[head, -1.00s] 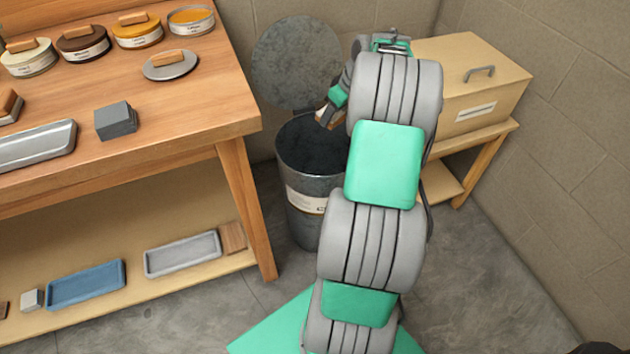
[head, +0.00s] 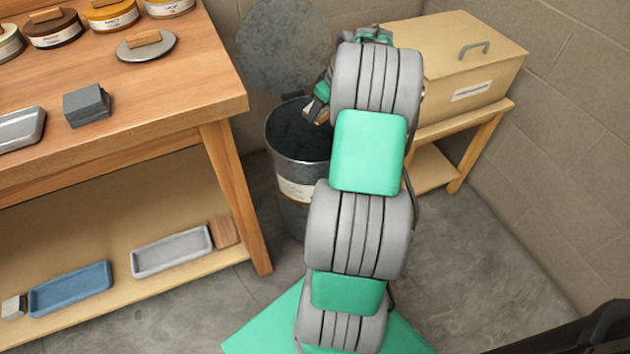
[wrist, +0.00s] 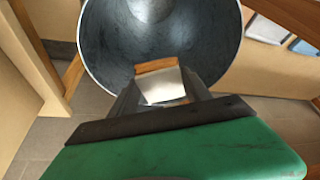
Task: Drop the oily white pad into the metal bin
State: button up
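The metal bin (head: 297,190) is a grey cylinder with a paper label, standing on the floor right of the workbench. Its round lid (head: 283,45) is open and tilted back. In the wrist view the dark bin interior (wrist: 110,45) lies below my gripper (wrist: 160,98). My gripper is shut on the white pad (wrist: 162,86), which has a wooden strip (wrist: 155,66) along its far edge. In the head view my gripper (head: 318,105) is at the bin's mouth, partly hidden by my arm. Oil on the pad cannot be made out.
The wooden workbench (head: 150,100) stands left of the bin, with tins, a grey block (head: 87,104) and a metal tray (head: 18,130) on top. Its lower shelf holds a blue tray (head: 70,289) and a grey tray (head: 171,252). A tan box (head: 455,65) sits on a stand at right.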

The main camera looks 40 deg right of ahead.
jog(key=o, duration=0.5)
jog(key=p+v, duration=0.2)
jog(key=v, duration=0.5)
jog(key=shift+s+r, duration=0.2)
jog(key=shift+r, duration=0.15)
